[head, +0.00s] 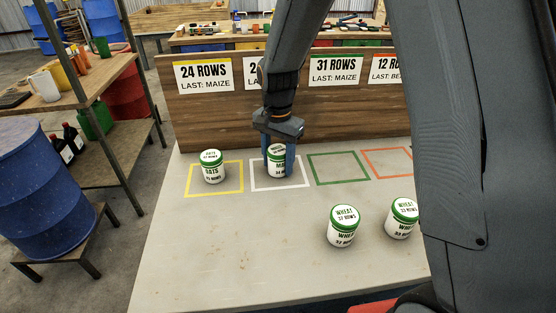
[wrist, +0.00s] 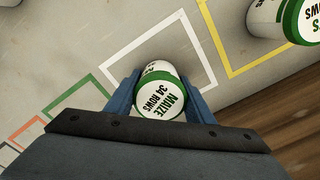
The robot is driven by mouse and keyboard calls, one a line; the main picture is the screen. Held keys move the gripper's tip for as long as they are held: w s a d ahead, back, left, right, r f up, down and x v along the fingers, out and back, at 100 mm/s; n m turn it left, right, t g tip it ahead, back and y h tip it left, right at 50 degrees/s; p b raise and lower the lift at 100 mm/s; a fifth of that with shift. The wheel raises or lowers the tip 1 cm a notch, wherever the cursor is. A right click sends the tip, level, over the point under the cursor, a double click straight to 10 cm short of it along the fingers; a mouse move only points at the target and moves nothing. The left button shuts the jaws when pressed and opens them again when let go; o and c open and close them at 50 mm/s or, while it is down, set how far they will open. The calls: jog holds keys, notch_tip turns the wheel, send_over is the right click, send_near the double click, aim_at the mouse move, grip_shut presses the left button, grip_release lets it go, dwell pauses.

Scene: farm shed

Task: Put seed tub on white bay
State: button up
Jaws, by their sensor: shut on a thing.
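My gripper (head: 279,166) is shut on a white seed tub (head: 277,155) with a green-banded lid. The tub is upright at the white bay (head: 253,178), a white square outline on the bench. The outline also shows around the tub in the wrist view (wrist: 140,39). Whether the tub's base touches the bench cannot be told.
An OATS tub (head: 213,168) stands in the yellow bay (head: 187,183) at left. The green bay (head: 318,178) and orange bay (head: 371,166) look empty. Two WHEAT tubs (head: 342,226) (head: 402,218) stand nearer the front right. A board with row signs (head: 204,74) rises behind. The front left bench is clear.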

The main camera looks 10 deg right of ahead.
jog(key=o, duration=1.2)
jog(key=shift+f, duration=0.1)
jog(key=shift+c, duration=0.2)
notch_tip(320, 180, up, 12)
jog(key=shift+r+b, duration=0.15)
jog(key=shift+b, duration=0.8)
jog(key=shift+r, duration=0.1)
